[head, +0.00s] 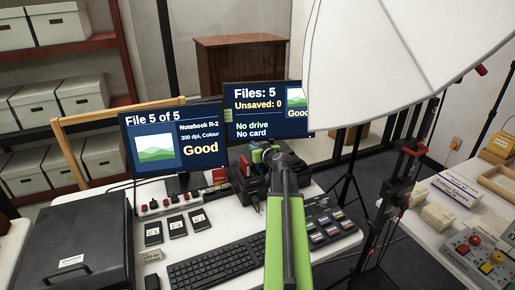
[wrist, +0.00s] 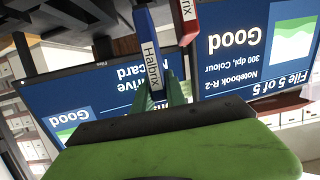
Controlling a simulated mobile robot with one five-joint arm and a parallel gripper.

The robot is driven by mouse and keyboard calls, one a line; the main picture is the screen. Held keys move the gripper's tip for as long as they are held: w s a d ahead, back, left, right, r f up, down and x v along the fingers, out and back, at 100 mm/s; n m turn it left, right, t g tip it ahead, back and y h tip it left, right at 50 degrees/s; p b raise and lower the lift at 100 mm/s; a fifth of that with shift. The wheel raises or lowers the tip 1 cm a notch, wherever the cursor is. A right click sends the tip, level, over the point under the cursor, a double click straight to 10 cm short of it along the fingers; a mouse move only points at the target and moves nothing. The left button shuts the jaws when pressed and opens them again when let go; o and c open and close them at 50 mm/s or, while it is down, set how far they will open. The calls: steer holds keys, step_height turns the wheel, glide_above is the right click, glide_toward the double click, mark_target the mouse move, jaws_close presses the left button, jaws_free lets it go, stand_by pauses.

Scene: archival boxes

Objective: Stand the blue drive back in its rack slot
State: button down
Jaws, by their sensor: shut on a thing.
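The blue drive (wrist: 148,50), with a white label reading Halbrix, is between the green fingers of my gripper (wrist: 160,92) in the wrist view, which is upside down. The gripper is shut on it. In the head view my gripper (head: 284,160) is over the black drive rack (head: 249,186), behind my green arm, and hides much of the rack. A red drive (wrist: 185,20) stands close beside the blue one. Whether the blue drive's far end is inside a slot cannot be told.
Two monitors, a left one (head: 171,140) reading "File 5 of 5" and a right one (head: 262,105) reading "No drive", stand behind. A keyboard (head: 219,262), card reader pad (head: 325,224) and black case (head: 75,245) crowd the desk. A white lamp shade (head: 400,50) hangs at right.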

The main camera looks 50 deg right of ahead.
steer(key=shift+f+b, duration=1.7)
steer(key=shift+f, duration=0.3)
steer(key=shift+f+b, duration=1)
steer(key=c, duration=1.3)
jaws_free()
